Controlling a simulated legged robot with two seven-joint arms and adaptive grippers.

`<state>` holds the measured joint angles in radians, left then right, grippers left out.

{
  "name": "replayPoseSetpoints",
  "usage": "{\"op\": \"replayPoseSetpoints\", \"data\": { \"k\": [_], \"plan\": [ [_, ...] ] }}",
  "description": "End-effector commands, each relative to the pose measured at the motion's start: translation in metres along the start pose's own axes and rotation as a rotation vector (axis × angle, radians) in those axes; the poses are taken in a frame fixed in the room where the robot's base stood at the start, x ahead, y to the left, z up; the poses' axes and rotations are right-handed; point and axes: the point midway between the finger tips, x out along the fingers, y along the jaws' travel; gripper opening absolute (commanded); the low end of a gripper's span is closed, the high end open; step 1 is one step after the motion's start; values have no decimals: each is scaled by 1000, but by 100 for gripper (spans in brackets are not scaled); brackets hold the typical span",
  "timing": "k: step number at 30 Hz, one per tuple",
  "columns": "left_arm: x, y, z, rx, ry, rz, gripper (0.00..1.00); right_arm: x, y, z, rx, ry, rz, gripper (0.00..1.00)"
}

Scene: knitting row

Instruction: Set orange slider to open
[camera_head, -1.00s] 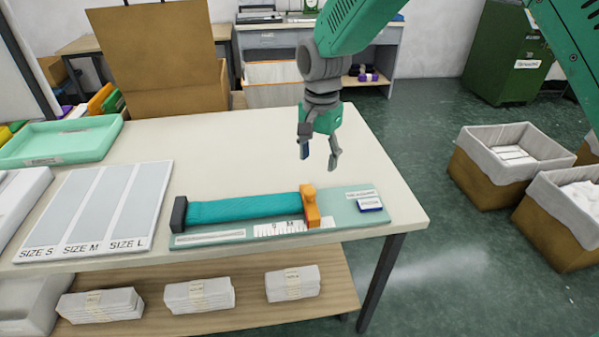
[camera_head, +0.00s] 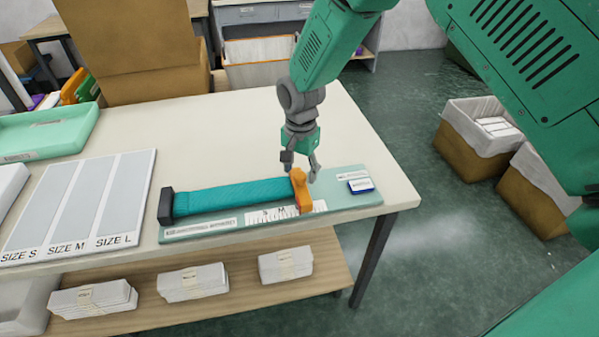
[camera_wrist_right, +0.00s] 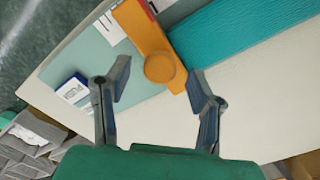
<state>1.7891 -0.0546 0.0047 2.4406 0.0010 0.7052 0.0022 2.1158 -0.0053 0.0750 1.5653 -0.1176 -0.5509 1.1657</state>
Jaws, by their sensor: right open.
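The orange slider (camera_head: 301,190) stands on the pale green measuring board (camera_head: 230,228) at the right end of the teal knitted strip (camera_head: 232,196). A dark end block (camera_head: 166,206) is at the strip's left end. My right gripper (camera_head: 301,170) is open and is just behind and above the slider. In the right wrist view the orange slider (camera_wrist_right: 150,45) with its round knob (camera_wrist_right: 159,68) lies ahead of and roughly between the two open fingers (camera_wrist_right: 160,85). No touch between fingers and slider can be made out. My left gripper is not in view.
A size chart (camera_head: 80,205) and a green tray (camera_head: 45,135) are on the table's left. A small blue-and-white box (camera_head: 361,185) sits on the board right of the slider. The table top (camera_head: 220,130) behind the board is clear. Lined bins (camera_head: 480,140) stand at right.

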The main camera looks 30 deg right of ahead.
Motion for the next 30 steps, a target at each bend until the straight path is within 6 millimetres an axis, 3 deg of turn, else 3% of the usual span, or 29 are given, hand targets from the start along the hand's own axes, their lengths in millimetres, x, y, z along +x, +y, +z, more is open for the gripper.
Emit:
{"op": "replayPoseSetpoints", "data": {
  "k": [4,13,14,18,23,30],
  "plan": [
    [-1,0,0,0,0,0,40,12,0,0,-1,-1,1,49],
    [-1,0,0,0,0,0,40,14,0,0,-1,0,0,49],
    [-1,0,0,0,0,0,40,14,0,0,-1,0,0,46],
    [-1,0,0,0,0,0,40,14,0,0,-1,0,0,0],
    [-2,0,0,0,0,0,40,14,1,-2,0,0,0,0],
    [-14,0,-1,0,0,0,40,12,31,-32,3,0,0,0]
  ]
}}
